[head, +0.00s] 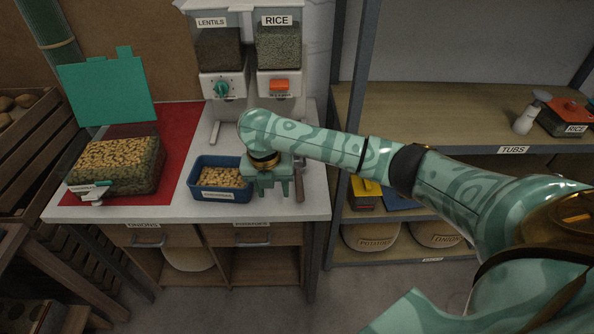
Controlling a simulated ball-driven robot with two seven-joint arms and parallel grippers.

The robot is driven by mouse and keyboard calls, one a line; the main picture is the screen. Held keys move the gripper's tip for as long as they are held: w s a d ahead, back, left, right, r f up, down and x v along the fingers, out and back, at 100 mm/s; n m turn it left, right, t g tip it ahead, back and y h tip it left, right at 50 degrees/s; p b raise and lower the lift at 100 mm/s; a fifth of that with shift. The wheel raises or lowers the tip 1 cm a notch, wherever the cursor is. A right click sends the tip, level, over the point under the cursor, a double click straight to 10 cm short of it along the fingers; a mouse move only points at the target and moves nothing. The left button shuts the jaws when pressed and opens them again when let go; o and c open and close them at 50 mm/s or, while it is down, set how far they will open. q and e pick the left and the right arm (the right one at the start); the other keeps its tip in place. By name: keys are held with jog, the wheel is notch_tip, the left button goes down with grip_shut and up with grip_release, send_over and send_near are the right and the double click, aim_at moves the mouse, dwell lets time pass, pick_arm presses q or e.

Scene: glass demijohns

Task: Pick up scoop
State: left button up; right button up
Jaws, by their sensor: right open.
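My right gripper (271,188) points down over the front right of the white counter, its fingers apart, just right of the blue bin. A narrow brown piece (299,186), which looks like the scoop's handle, lies on the counter close to the right side of my right gripper. The rest of it is hidden behind the gripper and arm, so I cannot tell its full shape or whether the fingers touch it. My left gripper is out of view.
A blue bin (197,181) of pale pieces stands left of my gripper. A clear box (148,180) with its green lid (105,92) raised stands on a red mat (187,128). Lentil (219,50) and rice (279,47) dispensers rise behind. Shelves (425,110) stand at right.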

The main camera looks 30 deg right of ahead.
notch_tip(320, 180, up, 7)
jog(key=n+g, duration=0.1)
send_over(299, 188)
jog(key=a, duration=0.3)
jog(key=f+b, duration=0.1)
jog(key=f, duration=0.2)
jog(key=d+f+b, duration=0.1)
jog(key=f+b, duration=0.1)
jog(key=f, duration=0.2)
jog(key=d+f+b, duration=0.1)
jog(key=f+b, duration=0.1)
jog(key=f, duration=0.2)
jog(key=shift+w, duration=0.1)
jog(key=f+b, duration=0.1)
jog(key=f, duration=0.1)
jog(key=d+f+b, duration=0.1)
jog(key=f+b, duration=0.1)
jog(key=f, duration=0.1)
jog(key=shift+s+d+f+b, duration=0.1)
jog(key=shift+s+f+b, duration=0.1)
jog(key=shift+b, duration=0.1)
jog(key=shift+r, duration=0.25)
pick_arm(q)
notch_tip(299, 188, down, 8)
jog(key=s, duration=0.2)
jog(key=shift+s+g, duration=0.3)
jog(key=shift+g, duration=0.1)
pick_arm(e)
grip_shut()
